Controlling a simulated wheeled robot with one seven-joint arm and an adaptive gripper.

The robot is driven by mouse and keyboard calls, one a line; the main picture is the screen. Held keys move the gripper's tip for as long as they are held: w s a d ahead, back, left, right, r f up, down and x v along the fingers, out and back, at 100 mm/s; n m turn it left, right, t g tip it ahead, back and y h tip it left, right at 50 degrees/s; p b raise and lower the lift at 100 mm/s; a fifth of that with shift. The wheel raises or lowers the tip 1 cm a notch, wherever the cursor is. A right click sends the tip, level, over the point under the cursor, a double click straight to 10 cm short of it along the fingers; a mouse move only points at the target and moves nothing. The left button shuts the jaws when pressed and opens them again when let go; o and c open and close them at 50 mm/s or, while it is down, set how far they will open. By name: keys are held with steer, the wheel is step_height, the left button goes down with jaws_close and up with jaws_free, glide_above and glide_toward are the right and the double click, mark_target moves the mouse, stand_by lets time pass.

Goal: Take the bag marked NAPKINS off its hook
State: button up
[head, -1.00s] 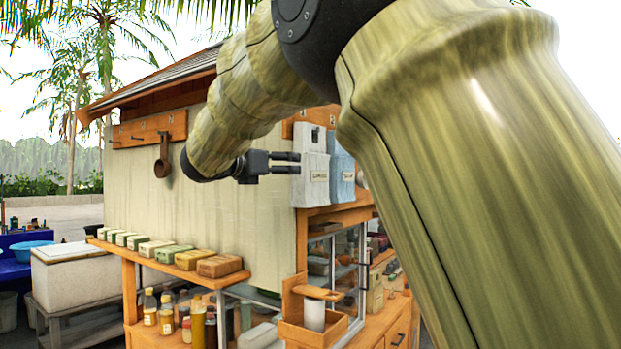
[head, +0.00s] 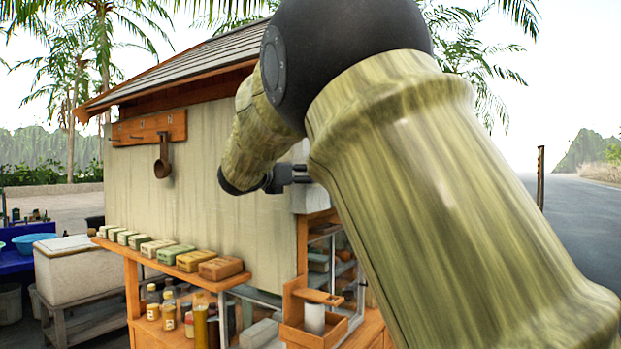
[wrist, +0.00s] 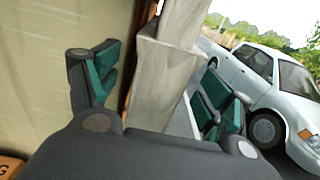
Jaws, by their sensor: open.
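A pale grey-white bag (head: 305,200) hangs at the right end of the stall wall in the head view, mostly hidden behind my arm. No label on it can be read now. My gripper (head: 303,173) is open at the bag's upper part. In the wrist view, a pale grey bag (wrist: 160,70) with a narrower upper part stands between the spread green-padded fingers of my gripper (wrist: 162,85). I cannot tell whether either finger touches it. The hook is not visible.
A brown ladle (head: 162,158) hangs from a wooden rail (head: 150,128) on the left. Several soap-like blocks (head: 195,260) line a shelf below. A wooden holder (head: 312,318) stands below the bag. A white car (wrist: 265,80) is behind in the wrist view.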

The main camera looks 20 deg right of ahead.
steer(key=shift+w+d, duration=0.15)
steer(key=c, duration=1.2)
steer(key=shift+c, duration=0.5)
steer(key=shift+r, duration=0.1)
